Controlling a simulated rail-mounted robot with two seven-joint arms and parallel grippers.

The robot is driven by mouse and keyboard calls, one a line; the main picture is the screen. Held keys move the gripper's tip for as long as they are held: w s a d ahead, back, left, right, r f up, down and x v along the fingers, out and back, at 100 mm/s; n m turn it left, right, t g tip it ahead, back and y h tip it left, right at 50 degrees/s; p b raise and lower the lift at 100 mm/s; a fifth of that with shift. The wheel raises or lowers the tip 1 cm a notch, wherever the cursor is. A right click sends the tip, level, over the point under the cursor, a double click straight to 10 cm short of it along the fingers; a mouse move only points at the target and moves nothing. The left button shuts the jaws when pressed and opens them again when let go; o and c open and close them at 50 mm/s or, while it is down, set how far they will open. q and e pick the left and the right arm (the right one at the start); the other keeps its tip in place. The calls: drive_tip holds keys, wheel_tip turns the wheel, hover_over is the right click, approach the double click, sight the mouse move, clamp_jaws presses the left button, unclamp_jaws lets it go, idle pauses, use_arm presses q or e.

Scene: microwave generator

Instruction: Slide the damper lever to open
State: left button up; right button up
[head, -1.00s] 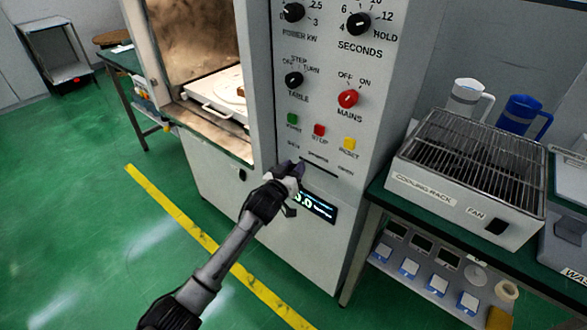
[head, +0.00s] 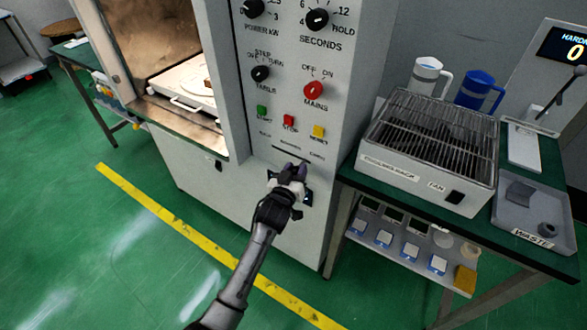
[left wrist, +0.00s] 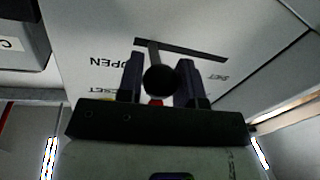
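The damper lever (left wrist: 160,80), a dark round knob on a short stem, stands between the two fingers of my left gripper in the left wrist view. My left gripper (head: 293,168) is at the machine's front panel, and its fingers fit closely on both sides of the knob. The lever comes out of a dark slot (left wrist: 195,51), near the slot end beside the upside-down OPEN label (left wrist: 108,62). In the head view the gripper hides the lever; the slot (head: 285,152) shows just above it. My right gripper is not in view.
Green, red and yellow buttons (head: 289,120) and the red mains knob (head: 313,90) sit above the slot. The cooling rack (head: 425,150) and waste tray (head: 535,212) stand on the table at right. Green floor lies open at left.

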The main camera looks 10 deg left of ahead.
use_arm(q)
drive_tip(key=o, duration=0.4)
drive_tip(key=shift+s+d, duration=0.1)
drive_tip(key=shift+d, duration=0.2)
drive_tip(key=shift+o, duration=0.2)
drive_tip(key=shift+a, duration=0.1)
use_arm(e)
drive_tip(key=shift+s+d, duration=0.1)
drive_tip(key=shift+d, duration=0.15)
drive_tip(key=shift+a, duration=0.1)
use_arm(q)
drive_tip(key=shift+s+a+r+p, duration=0.1)
drive_tip(key=shift+s+p, duration=0.25)
drive_tip(key=shift+s, duration=0.2)
drive_tip(key=s+a+p, duration=0.1)
drive_tip(key=s+p, duration=0.3)
drive_tip(key=s, duration=0.8)
drive_tip(key=shift+s+a, duration=0.25)
drive_tip(key=shift+a, duration=0.05)
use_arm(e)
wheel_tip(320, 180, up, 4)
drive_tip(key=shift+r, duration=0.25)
